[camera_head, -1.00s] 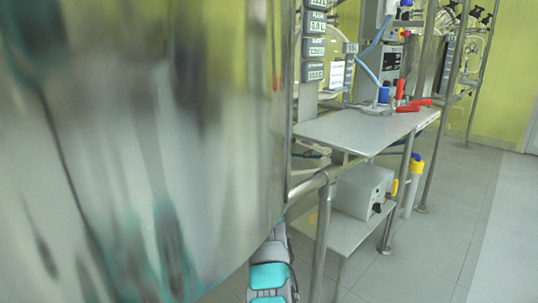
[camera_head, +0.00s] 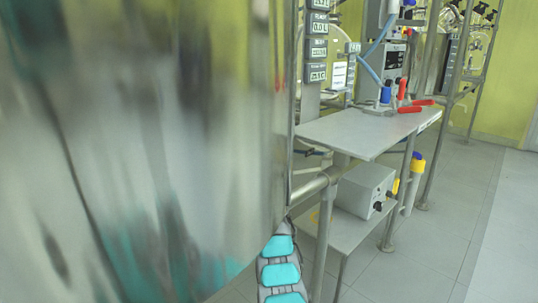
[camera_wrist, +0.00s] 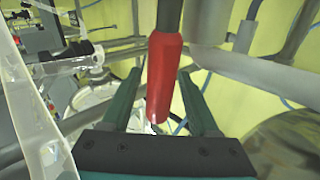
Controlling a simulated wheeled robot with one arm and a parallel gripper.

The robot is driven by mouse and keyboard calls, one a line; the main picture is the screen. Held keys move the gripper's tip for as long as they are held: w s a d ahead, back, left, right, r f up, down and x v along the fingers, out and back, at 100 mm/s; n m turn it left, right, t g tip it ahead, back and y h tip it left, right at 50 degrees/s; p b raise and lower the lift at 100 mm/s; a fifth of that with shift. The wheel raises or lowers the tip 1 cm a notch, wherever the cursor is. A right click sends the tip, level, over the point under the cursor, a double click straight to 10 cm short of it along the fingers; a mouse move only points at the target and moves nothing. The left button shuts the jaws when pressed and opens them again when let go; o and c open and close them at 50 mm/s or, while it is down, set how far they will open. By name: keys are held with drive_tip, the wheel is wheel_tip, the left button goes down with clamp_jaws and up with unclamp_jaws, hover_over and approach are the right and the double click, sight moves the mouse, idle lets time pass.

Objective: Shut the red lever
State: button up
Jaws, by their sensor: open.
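In the wrist view a red lever (camera_wrist: 166,75) with a rounded grip hangs from a dark shaft at the top centre. My gripper (camera_wrist: 159,73) is open, with one teal finger on each side of the red grip. The grip lies between the fingers, with a visible gap on the left and a narrower one on the right. I cannot tell whether a finger touches it. In the head view the gripper is hidden behind the big shiny vessel (camera_head: 150,130).
Metal pipes (camera_wrist: 270,70) cross the wrist view beside the lever. Clear glass parts (camera_wrist: 25,110) stand at its left. In the head view a grey shelf (camera_head: 350,133) bears red-handled items (camera_head: 410,109), with a grey box (camera_head: 364,188) below. The floor at right is clear.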

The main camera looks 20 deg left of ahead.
drive_tip(key=shift+w+a, duration=0.1)
drive_tip(key=shift+w, duration=0.2)
clamp_jaws()
idle(0.6)
idle(0.9)
